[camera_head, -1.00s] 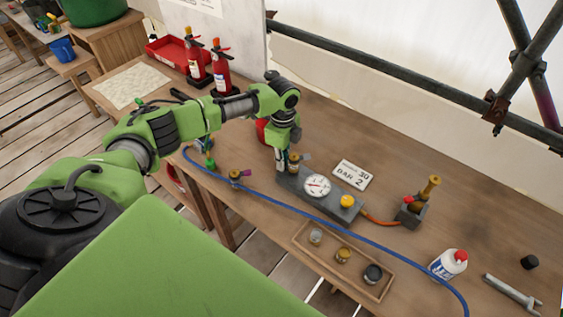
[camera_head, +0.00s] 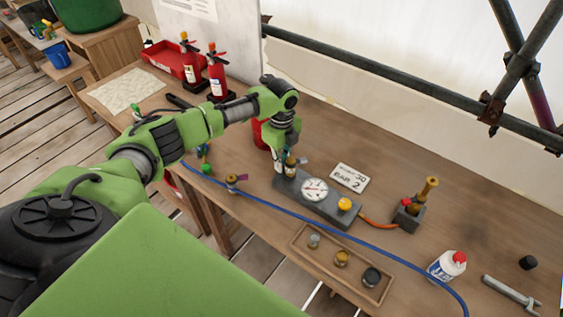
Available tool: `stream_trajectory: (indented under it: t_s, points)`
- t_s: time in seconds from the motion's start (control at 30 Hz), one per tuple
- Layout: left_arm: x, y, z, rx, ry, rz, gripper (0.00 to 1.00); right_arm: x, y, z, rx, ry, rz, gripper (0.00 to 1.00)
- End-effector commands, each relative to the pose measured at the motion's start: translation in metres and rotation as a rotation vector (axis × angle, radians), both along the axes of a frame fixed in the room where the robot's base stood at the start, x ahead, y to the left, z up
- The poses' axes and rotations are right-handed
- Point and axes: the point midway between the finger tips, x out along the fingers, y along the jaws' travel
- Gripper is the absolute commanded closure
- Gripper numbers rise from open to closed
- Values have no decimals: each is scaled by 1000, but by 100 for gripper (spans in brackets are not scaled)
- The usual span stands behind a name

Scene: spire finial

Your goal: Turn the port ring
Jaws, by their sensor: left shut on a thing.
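My left gripper (camera_head: 284,163) comes down from above onto the left end of the grey gauge block (camera_head: 330,208). It is shut on a small upright brass fitting (camera_head: 291,164) there, which looks like the port ring; my fingers hide part of it. A grey tab (camera_head: 303,160) sticks out to the right of the fitting. My right gripper is not in view.
A blue hose (camera_head: 330,233) runs across the table in front of the block. A wooden tray (camera_head: 318,264) with small caps lies nearer. Behind stand two fire extinguishers (camera_head: 217,75). A white card (camera_head: 349,178), a bottle (camera_head: 447,265) and a wrench (camera_head: 511,294) lie to the right.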

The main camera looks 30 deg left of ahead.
Motion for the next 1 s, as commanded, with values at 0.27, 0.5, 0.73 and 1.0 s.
stream_trajectory:
  t_s: [0.27, 0.5, 0.73, 1.0]
  points:
    - [0, -1, 0, -1, 1, 0, 72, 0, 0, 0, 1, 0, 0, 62]
    - [0, 0, 0, -1, 0, 1, 72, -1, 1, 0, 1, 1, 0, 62]
    - [1, 0, 26, -1, -3, 1, 72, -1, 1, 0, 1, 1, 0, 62]
    - [1, 0, 84, -1, -3, 1, 72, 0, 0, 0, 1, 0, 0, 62]
